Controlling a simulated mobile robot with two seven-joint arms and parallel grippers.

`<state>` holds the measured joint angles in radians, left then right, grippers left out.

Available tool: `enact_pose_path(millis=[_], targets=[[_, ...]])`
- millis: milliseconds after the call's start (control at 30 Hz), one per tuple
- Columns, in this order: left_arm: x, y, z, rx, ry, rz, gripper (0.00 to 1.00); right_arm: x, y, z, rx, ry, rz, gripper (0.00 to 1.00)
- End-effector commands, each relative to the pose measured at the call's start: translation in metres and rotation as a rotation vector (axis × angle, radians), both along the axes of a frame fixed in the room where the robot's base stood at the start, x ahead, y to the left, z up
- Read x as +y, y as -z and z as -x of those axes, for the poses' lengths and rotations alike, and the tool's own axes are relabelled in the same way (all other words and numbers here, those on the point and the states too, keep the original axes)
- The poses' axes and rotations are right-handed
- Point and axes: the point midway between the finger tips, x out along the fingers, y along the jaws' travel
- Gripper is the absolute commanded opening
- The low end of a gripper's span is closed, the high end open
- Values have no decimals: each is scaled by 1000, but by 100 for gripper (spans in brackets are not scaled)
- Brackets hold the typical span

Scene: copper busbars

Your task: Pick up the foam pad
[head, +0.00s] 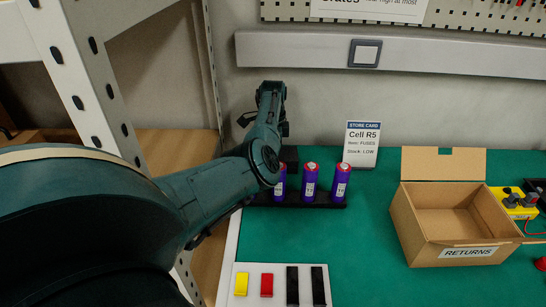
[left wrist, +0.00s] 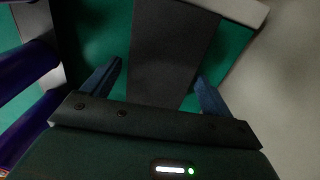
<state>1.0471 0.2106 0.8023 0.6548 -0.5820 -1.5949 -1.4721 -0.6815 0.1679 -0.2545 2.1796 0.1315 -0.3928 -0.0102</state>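A dark grey block, which looks like the foam pad (left wrist: 172,50), lies over the green mat in the left wrist view. My left gripper (left wrist: 158,78) has its two blue fingers apart, one on each side of the block. Green shows between the left finger and the block; the right finger is close to its edge, and I cannot tell if it touches. In the head view my left arm reaches in behind the purple fuses (head: 311,182), and its links hide the fingers. My right gripper is in neither view.
The fuses stand in a black holder (head: 325,199) close to the left gripper. A store card (head: 362,145) stands behind. An open cardboard returns box (head: 447,226) is at the right. A white tray (head: 278,268) with coloured pieces lies in front. Mid-mat is clear.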

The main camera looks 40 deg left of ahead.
Motion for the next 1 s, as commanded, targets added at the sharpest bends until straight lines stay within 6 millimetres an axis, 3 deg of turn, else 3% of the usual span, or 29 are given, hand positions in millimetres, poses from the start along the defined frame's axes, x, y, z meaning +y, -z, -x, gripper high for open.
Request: enact_pose_path(millis=[467,767,1000], targets=[[0,0,0,0,0,0,46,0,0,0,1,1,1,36],[0,-6,0,-1,0,-1,46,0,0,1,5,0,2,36],[1,-50,-1,-3,0,-3,46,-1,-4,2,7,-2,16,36]])
